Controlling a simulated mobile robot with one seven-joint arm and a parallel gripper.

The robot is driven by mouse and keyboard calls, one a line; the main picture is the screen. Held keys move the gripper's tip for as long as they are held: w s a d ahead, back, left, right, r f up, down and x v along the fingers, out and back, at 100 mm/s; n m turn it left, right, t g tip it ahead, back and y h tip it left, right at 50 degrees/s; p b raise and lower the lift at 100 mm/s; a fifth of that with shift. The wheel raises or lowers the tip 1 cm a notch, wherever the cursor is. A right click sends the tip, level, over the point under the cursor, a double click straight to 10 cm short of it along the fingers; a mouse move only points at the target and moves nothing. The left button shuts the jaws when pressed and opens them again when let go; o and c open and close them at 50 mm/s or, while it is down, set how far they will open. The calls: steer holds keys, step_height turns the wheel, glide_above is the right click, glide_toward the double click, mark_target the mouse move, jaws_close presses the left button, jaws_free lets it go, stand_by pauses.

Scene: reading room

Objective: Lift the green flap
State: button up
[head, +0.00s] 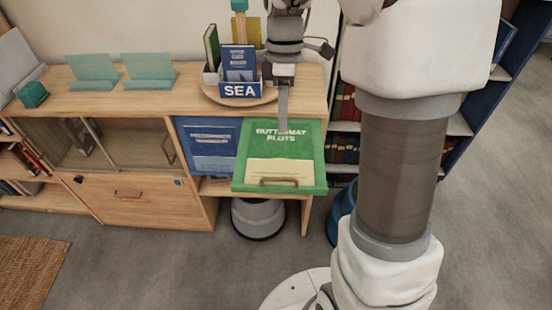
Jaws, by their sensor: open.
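The green flap (307,150) with white lettering and a pale panel is at the front of the wooden cabinet, right of the centre. Its lower edge, with a bar handle (279,182), stands out toward me, so the flap looks tilted outward. My gripper (283,128) points down in front of the flap's upper part, well above the handle. It is open, and I see nothing held in it. Its finger hides a little of the lettering. I cannot tell whether it touches the flap.
A blue flap (207,147) hangs left of the green one. On the cabinet top (180,97), a round tray (213,97) bears a box marked SEA (241,90) with books, close to my gripper. Two teal stands (150,71) are farther left. A grey stool (258,217) stands below the flap.

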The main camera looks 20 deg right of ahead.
mark_target(281, 179)
steer(key=s+f, duration=0.1)
steer(key=f, duration=0.4)
steer(key=s+f, duration=0.1)
steer(key=f, duration=0.4)
steer(key=s+a+f, duration=0.1)
steer(key=f, duration=0.4)
steer(key=shift+f+b, duration=0.25)
steer(key=shift+b, duration=0.05)
jaws_close()
stand_by(0.6)
